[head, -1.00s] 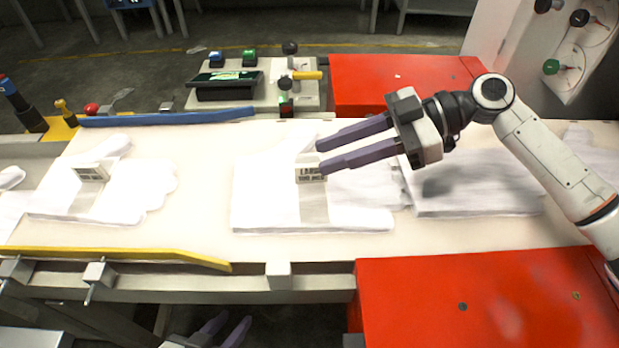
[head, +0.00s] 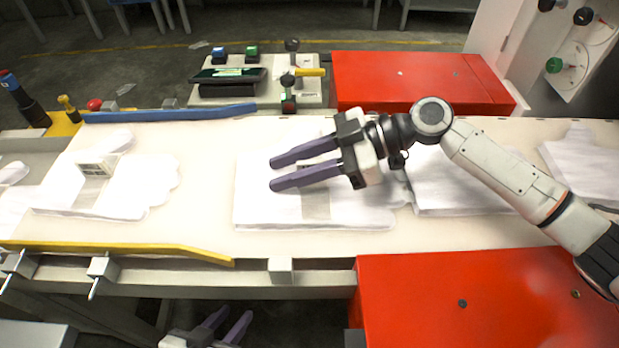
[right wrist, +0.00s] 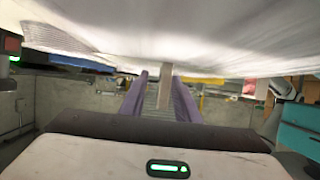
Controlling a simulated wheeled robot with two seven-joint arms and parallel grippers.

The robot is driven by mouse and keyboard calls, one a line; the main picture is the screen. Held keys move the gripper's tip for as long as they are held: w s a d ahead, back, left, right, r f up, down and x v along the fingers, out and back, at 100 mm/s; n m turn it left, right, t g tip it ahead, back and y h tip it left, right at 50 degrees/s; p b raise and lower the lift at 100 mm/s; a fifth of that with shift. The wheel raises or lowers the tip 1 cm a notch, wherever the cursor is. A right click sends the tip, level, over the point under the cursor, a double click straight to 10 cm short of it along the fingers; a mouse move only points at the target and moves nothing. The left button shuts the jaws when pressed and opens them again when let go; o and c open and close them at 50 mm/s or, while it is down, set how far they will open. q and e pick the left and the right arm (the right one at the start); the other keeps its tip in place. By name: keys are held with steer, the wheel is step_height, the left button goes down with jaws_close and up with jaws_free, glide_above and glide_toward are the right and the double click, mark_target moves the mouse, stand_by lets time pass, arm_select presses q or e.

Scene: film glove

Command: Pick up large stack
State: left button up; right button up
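Several white glove stacks lie on the pale belt in the head view. The middle stack (head: 258,212) looks large and has a grey band (head: 315,206) around it. My right gripper (head: 272,174) is over this stack, fingers apart and pointing left, partly covering the band and its label. In the right wrist view its purple fingers (right wrist: 160,98) are apart, with white cloth (right wrist: 200,35) filling the top and a grey strip (right wrist: 165,85) between them. Contact with the stack cannot be told. My left gripper (head: 236,314) is low, in front of the belt, open and empty.
A banded stack (head: 140,185) lies left and another (head: 460,190) right. A blue rail (head: 170,114) and yellow rail (head: 130,253) edge the belt (head: 205,160). Red boxes (head: 410,80) and (head: 480,300) stand behind and in front. A control panel (head: 305,92) is behind.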

jaws_close()
steer(key=shift+r, duration=0.1)
